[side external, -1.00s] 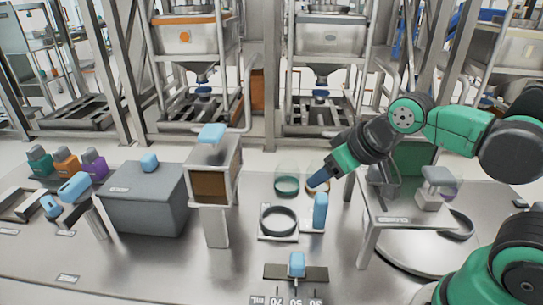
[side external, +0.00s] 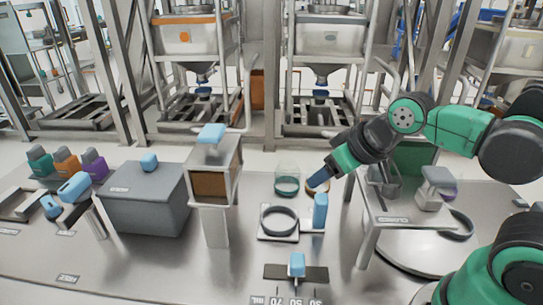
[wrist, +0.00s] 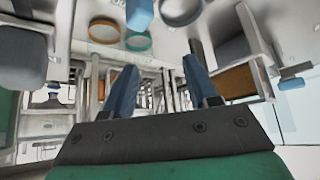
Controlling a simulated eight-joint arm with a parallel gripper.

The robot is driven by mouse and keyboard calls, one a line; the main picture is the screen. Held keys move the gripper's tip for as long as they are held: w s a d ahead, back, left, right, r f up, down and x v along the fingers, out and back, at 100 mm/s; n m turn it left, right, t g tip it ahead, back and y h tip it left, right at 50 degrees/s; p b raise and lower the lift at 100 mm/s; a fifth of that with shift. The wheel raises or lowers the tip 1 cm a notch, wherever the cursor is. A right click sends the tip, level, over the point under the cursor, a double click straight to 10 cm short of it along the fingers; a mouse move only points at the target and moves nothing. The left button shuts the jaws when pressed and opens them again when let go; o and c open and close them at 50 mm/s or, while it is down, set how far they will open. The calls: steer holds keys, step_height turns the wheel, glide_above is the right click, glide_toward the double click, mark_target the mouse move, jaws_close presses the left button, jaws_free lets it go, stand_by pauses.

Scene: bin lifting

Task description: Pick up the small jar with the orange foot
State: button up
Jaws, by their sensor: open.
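The small jar with the orange foot (side external: 318,190) stands on the bench behind the blue handle, mostly hidden by my fingers in the side view. Its orange-brown ring foot also shows at the upper left of the wrist view (wrist: 104,31). Its clear glass is hard to make out. My gripper (side external: 318,178) is open, pointing down and left, with its fingertips close over or in front of the jar. I cannot tell whether they touch. In the wrist view, nothing lies between the two blue fingers (wrist: 160,68), and the jar is off to their left.
A jar with a teal foot (side external: 287,185) stands just left of the orange-footed one. In front are a dark ring on a white plate (side external: 262,236) and an upright blue handle (side external: 320,210). A raised metal stand (side external: 400,212) is close on the right.

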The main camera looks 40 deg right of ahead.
steer(key=shift+o, duration=0.2)
steer(key=o, duration=0.5)
steer(key=shift+c, duration=0.2)
